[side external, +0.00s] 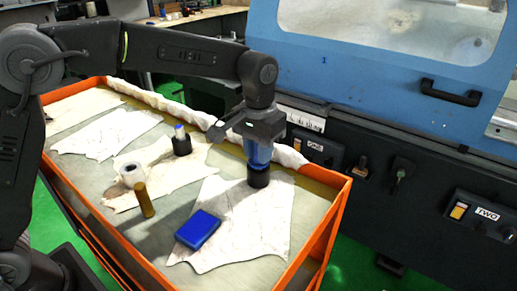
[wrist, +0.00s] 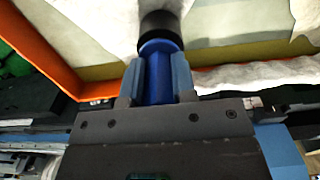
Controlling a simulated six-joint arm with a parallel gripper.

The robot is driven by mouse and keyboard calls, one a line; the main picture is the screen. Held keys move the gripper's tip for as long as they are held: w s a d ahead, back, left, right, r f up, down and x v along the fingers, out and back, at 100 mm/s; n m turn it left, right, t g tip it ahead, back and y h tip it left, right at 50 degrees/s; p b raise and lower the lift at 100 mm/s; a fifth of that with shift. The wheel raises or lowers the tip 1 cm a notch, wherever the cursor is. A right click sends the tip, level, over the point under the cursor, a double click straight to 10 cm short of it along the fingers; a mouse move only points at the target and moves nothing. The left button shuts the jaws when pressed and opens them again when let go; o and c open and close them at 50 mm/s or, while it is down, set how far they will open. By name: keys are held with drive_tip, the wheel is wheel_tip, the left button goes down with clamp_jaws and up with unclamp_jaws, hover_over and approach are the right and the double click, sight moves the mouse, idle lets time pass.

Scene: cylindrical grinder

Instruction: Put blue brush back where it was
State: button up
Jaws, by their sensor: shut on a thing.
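The blue brush (side external: 258,160) has a blue body and a black end pointing down. My gripper (side external: 257,142) is shut on its blue upper part. In the side view the black end is at or just above a white cloth (side external: 235,232) near the right end of the orange-rimmed tray (side external: 326,208); I cannot tell whether it touches. In the wrist view the brush (wrist: 160,66) sits upright between the two fingers of my gripper (wrist: 160,75), its black end farthest away.
A rolled white cloth lies along the tray's back edge. The blue grinder (side external: 385,60) stands behind.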

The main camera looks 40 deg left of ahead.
drive_tip(key=shift+f, duration=0.3)
drive_tip(key=shift+f, duration=0.15)
drive_tip(key=o, duration=0.9)
drive_tip(key=shift+o, duration=0.2)
